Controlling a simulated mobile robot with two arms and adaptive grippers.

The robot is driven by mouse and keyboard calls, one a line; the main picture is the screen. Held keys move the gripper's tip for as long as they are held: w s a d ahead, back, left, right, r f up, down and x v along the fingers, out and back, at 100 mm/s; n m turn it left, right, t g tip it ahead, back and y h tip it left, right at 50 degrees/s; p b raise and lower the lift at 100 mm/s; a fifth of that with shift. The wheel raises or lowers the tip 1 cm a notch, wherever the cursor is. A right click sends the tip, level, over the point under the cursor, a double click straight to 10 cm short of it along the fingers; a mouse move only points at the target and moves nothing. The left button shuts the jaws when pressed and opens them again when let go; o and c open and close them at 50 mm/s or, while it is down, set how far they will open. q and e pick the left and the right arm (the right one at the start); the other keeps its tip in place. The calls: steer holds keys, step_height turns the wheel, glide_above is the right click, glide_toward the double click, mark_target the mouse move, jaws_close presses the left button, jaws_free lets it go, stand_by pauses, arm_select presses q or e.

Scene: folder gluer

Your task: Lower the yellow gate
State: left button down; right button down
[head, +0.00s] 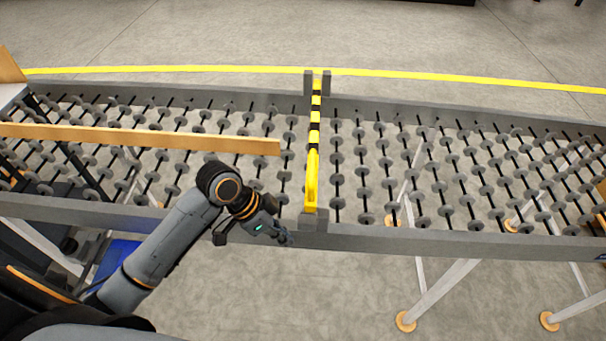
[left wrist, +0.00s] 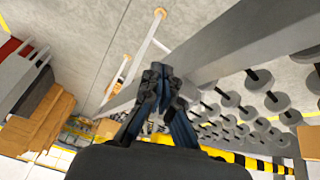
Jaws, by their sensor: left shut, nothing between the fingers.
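The yellow gate (head: 314,130) is a yellow and black striped bar that spans the roller conveyor between grey posts on both side rails. A plain yellow handle part (head: 311,182) is at its near end. In the left wrist view a striped part of it (left wrist: 268,166) shows at the lower right. My left gripper (head: 287,240) is at the near side rail, just left of the gate's near post, apart from the gate. In the left wrist view my left gripper (left wrist: 158,70) is shut and empty. My right gripper is not in view.
The roller conveyor (head: 450,238) runs across the view with grey side rails and several skate wheels. A long wooden guide (head: 140,137) lies over its left part. White legs with orange feet (head: 405,321) stand below. Floor in front is clear.

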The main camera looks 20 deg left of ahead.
arm_select(q)
steer(key=w+a+r+m+h, duration=0.2)
steer(key=w+a+r, duration=0.2)
steer(key=w+r, duration=0.3)
steer(key=m+h, duration=0.2)
glide_toward(316, 186)
steer(key=p+x, duration=0.3)
steer(key=x, duration=0.2)
steer(key=shift+w+d+f, duration=0.15)
steer(key=shift+d+f, duration=0.05)
steer(key=shift+d, duration=0.05)
steer(key=shift+f, duration=0.1)
